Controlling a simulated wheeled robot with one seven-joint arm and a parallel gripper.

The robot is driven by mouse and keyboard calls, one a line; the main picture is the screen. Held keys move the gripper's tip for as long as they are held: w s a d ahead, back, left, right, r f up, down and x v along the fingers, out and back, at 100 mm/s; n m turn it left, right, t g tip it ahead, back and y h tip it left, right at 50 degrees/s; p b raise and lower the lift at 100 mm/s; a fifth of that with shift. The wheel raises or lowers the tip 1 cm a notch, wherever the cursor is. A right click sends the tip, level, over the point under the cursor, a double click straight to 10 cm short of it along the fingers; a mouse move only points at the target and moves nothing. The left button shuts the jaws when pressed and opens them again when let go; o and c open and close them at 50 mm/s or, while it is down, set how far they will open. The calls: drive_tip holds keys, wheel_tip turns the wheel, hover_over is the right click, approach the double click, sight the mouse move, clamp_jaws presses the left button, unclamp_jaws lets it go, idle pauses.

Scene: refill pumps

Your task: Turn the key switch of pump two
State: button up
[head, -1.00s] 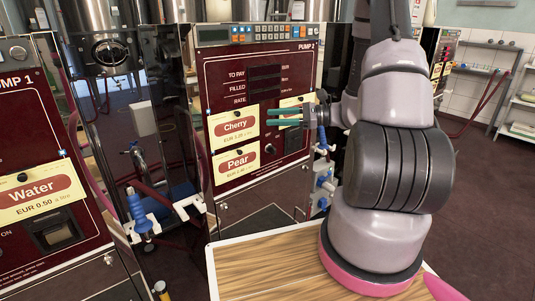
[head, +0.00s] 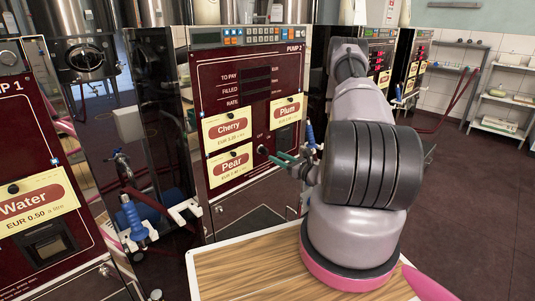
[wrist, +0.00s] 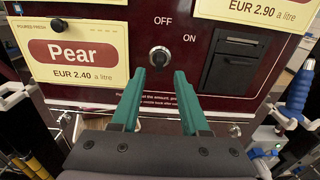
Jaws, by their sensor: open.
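Pump two (head: 225,100) is a dark red panel with yellow Cherry, Pear and Plum labels. Its key switch (wrist: 159,56) is a small round silver knob with a dark slot, marked OFF above and ON to the right. In the head view the switch (head: 262,149) shows just beyond my fingertips. My gripper (head: 283,157) has green fingers pointing at the panel. In the wrist view my gripper (wrist: 158,85) is open and empty, with its fingertips either side of and below the switch. I cannot see any contact.
A dark slot unit (wrist: 232,62) is right of the switch. The Pear label (wrist: 75,50) is to the left. A blue-handled nozzle (wrist: 298,88) hangs at the right side. Pump one (head: 35,150) stands at the left. A wooden top (head: 250,265) lies below my arm.

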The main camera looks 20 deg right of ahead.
sight(265, 151)
drive_tip(key=x, duration=0.6)
clamp_jaws()
